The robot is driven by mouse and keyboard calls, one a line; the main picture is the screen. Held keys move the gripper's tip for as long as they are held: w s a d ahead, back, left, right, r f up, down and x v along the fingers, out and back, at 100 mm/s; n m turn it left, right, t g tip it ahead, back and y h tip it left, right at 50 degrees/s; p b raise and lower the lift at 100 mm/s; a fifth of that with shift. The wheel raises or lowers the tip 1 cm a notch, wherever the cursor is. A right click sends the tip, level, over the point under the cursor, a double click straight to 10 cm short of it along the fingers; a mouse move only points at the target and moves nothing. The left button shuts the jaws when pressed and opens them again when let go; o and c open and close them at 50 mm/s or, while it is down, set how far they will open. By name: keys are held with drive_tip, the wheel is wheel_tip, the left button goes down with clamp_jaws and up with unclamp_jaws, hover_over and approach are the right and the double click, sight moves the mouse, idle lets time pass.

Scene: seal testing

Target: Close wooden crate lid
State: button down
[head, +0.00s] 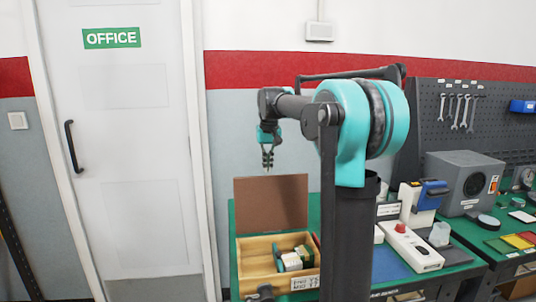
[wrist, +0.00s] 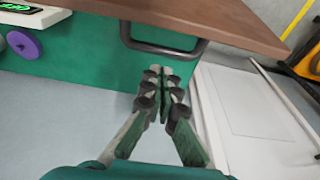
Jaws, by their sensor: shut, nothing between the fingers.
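The wooden crate (head: 248,256) stands on the green bench with its lid (head: 270,203) raised roughly upright at its back edge. My gripper (head: 267,166) hangs just above the lid's top edge, fingers pointing down, shut and empty. In the wrist view the shut fingertips (wrist: 162,72) are below a dark loop handle (wrist: 165,46) at the edge of a brown panel (wrist: 215,18), which appears to be the lid. I cannot tell whether they touch.
The green bench top (head: 225,225) carries a white device with a red knob (head: 410,245) and a grey box (head: 460,180) to the right. A pegboard (head: 440,120) with wrenches hangs behind. A white office door (head: 120,150) is at left.

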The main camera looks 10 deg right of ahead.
drive_tip(key=shift+s, duration=1.95)
drive_tip(key=shift+s, duration=0.1)
